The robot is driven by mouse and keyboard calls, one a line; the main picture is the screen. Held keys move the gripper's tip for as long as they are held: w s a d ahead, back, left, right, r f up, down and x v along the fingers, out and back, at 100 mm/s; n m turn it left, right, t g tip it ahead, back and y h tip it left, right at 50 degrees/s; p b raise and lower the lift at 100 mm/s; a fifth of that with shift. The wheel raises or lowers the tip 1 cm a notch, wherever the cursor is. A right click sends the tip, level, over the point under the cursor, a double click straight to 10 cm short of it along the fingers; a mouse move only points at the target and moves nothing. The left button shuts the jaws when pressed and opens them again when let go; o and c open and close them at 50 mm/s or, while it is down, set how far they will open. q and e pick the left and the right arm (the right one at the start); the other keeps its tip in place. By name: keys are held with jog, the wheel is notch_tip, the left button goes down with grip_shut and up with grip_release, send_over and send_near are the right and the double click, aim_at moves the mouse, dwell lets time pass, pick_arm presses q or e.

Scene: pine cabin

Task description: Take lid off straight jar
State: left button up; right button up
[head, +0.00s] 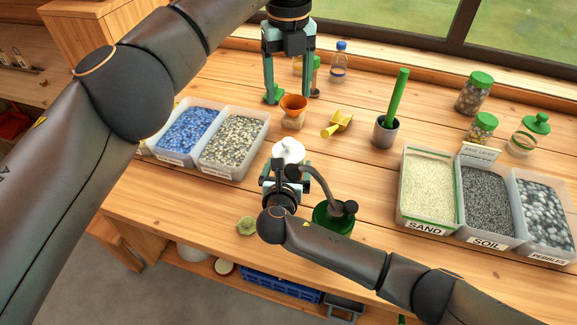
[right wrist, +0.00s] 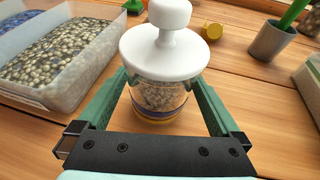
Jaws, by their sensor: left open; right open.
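A clear straight-sided glass jar (right wrist: 158,98) holds pale pebbles and has a band of colour near its base. Its white lid (right wrist: 165,50), with a round knob, sits on top; the lid also shows in the head view (head: 288,150). My right gripper (right wrist: 160,80) is open, with its fingers on either side of the jar below the lid. In the head view my right wrist hides most of the jar.
Bins of blue stones (head: 190,128) and pale pebbles (head: 232,138) stand left. A yellow scoop (head: 338,124) and a grey cup (head: 386,131) are right of centre. Sand (head: 428,188), soil and pebble bins stand right. A green round object (head: 333,220) lies near the front edge.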

jog(key=shift+w, duration=0.25)
jog(key=shift+c, duration=0.2)
jog(key=shift+f, duration=0.1)
grip_shut()
dwell(0.5)
